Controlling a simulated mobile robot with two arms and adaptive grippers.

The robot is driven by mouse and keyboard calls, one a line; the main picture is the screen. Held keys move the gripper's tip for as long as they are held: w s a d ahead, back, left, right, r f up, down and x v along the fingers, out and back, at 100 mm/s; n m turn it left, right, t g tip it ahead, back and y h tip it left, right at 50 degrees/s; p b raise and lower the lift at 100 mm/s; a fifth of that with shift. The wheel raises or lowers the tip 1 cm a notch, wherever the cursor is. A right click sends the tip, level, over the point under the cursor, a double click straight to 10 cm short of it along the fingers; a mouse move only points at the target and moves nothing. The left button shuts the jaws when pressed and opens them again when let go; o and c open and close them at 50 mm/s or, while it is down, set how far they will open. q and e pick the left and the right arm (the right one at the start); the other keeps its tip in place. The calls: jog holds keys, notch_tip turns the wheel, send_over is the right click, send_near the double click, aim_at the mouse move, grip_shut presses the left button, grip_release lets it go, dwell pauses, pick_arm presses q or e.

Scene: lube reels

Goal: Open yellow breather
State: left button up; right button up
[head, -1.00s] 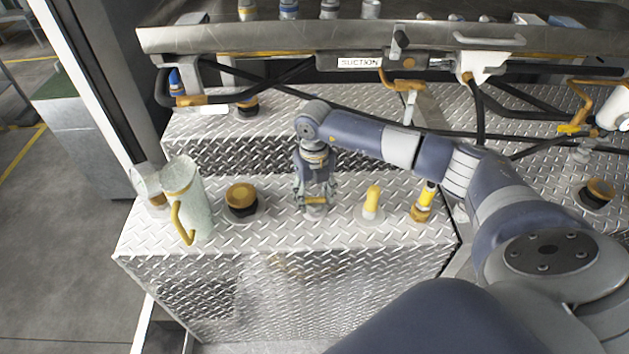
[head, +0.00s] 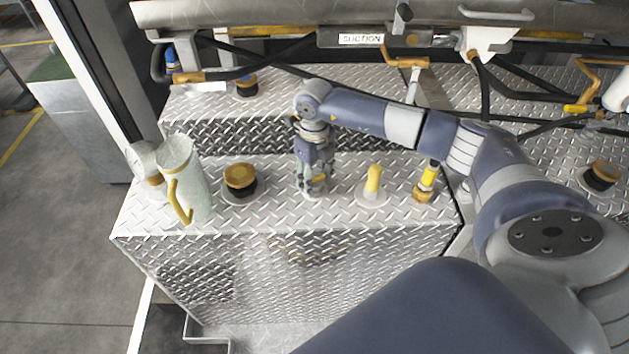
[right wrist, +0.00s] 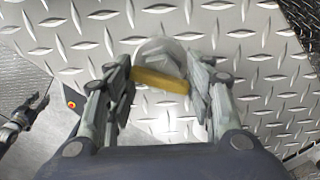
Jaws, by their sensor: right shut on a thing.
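My right gripper (head: 314,190) is on the top of the diamond-plate box, over a round grey base. In the right wrist view its fingers (right wrist: 158,95) stand on both sides of a yellow handle (right wrist: 160,80) and are shut on it. The handle is a short bar on a pale round base (right wrist: 162,50). In the head view the gripper hides most of this handle. A similar yellow handle (head: 373,180) stands upright on a round base just to the right. What looks like my left gripper (right wrist: 38,103) shows small at the left of the right wrist view; its jaw state is unclear.
A black breather with a yellow-brown cap (head: 240,178) stands left of my right gripper. Further left is a pale green jug (head: 190,180) with a yellow handle. A yellow fitting (head: 425,183) stands at the box's right end. Black hoses and a steel shelf (head: 280,14) lie behind.

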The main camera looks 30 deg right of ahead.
jog(key=shift+n, duration=1)
jog(key=shift+b, duration=0.3)
jog(key=shift+f+n+b, duration=0.2)
jog(key=shift+n+b, duration=0.55)
jog(key=shift+n, duration=0.35)
jog(key=n+b, duration=0.1)
jog(key=n, duration=0.1)
jog(key=shift+n, duration=0.3)
jog(key=shift+r+n, duration=0.25)
jog(key=shift+n, duration=0.45)
